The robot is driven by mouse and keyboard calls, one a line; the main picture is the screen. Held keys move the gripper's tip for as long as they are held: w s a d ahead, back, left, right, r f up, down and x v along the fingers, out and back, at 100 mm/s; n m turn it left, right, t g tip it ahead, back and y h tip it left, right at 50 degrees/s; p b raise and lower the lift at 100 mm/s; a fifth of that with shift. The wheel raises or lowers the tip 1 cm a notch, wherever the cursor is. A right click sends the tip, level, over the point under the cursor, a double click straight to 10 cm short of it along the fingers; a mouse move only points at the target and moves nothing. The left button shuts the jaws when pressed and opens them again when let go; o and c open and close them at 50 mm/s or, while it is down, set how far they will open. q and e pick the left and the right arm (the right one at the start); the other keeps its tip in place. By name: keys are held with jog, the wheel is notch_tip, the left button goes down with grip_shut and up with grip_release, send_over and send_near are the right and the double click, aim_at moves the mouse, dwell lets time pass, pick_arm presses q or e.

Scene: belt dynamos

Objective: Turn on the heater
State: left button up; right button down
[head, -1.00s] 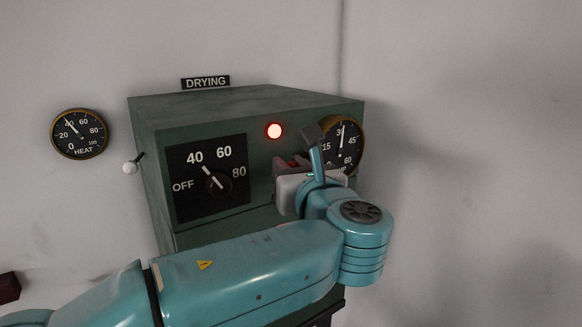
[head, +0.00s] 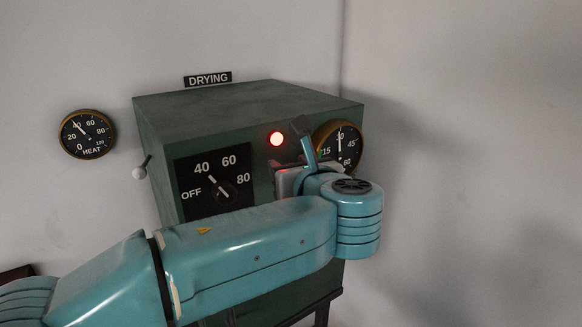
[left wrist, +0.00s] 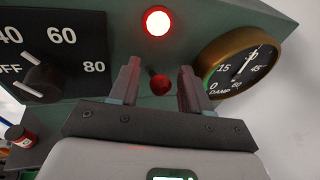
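The heater is a dark green box (head: 240,97) under a DRYING sign. Its black dial (head: 222,190) is marked OFF, 40, 60, 80, with the pointer towards 40. A red lamp (head: 277,139) glows on the front. In the left wrist view a small red ball knob (left wrist: 161,84) on a dark stem sticks out below the lamp (left wrist: 158,22). My left gripper (left wrist: 160,82) is open, its two fingers on either side of the red knob with gaps. In the head view my left gripper (head: 285,168) is partly hidden by my wrist. My right gripper is not in view.
A HEAT gauge (head: 87,134) on the wall at left reads near 40. A DAMP gauge (left wrist: 245,68) at the box's right reads near 30. A white-knobbed lever (head: 140,172) is on the box's left side. A red jar (left wrist: 20,136) shows at lower left.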

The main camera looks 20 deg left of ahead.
pick_arm(q)
jog(key=shift+s+d, duration=0.15)
jog(key=b+v, duration=0.3)
jog(key=v, duration=1.3)
jog(key=shift+f, duration=0.1)
